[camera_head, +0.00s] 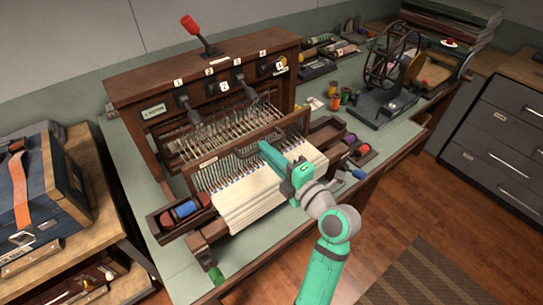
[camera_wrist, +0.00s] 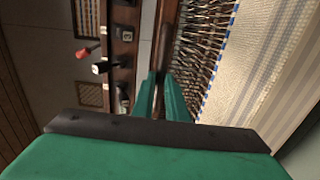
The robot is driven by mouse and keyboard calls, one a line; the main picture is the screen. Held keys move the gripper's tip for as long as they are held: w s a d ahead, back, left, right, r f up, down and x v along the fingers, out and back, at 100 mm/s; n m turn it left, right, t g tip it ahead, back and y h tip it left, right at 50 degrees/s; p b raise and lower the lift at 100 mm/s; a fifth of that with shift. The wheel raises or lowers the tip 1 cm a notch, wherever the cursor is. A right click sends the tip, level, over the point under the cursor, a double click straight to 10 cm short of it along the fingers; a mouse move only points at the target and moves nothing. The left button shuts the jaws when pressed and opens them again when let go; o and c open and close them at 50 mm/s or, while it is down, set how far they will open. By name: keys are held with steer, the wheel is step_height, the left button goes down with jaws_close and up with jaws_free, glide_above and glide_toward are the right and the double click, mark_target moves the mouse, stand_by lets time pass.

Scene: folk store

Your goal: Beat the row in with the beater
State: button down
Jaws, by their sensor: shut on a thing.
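A small table loom (camera_head: 190,65) stands on the grey-green bench. Its beater (camera_head: 225,153) is a brown wooden frame with a top bar and a row of thin reed wires, set between the heddles (camera_head: 205,138) and the cream cloth (camera_head: 250,204). My gripper (camera_head: 264,147) reaches over the cloth and is shut at the beater's bar. In the wrist view, the two green fingers (camera_wrist: 160,88) stand on either side of the brown bar (camera_wrist: 165,40). The exact contact is partly hidden by the fingers. The cloth also shows in the wrist view (camera_wrist: 265,60).
Trays of spools flank the loom at left (camera_head: 168,216) and right (camera_head: 362,158). Dark levers (camera_head: 187,103) and a red-knobbed lever (camera_head: 190,24) rise from its frame. A winding wheel (camera_head: 392,60) stands at the back right. Open floor lies at the front right.

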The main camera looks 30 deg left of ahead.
mark_target(254, 140)
steer(key=shift+x, duration=4.6)
steer(key=shift+w, duration=0.1)
steer(key=c, duration=1.4)
jaws_free()
steer(key=shift+o, duration=0.2)
steer(key=v, duration=0.8)
